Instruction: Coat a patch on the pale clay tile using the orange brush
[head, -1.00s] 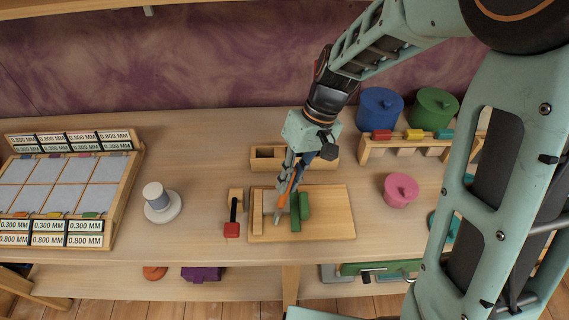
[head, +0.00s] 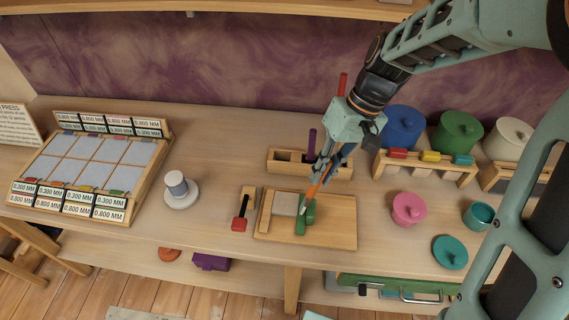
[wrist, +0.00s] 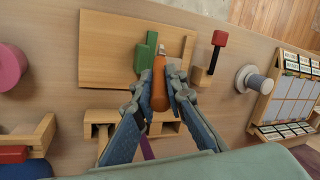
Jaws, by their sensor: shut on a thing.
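My gripper (head: 325,172) is shut on the orange brush (head: 317,188), which slants down toward the board. In the wrist view, my gripper's fingers (wrist: 160,80) close around its thick orange handle (wrist: 160,92). The pale clay tile (head: 285,202) lies on the wooden board (head: 335,232), between a wooden strip (head: 265,210) and a green block (head: 306,216). The brush's lower end is at the green block, to the right of the tile. Whether the tip touches anything is unclear. In the wrist view the tile is mostly hidden by the fingers.
A wooden rack (head: 340,172) holding a purple handle (head: 311,145) stands behind the board. A red-tipped tool (head: 240,222) lies left of it. A pink pot (head: 408,208) and lidded pots stand right. A white spool (head: 178,188) and sample panel (head: 95,165) are left.

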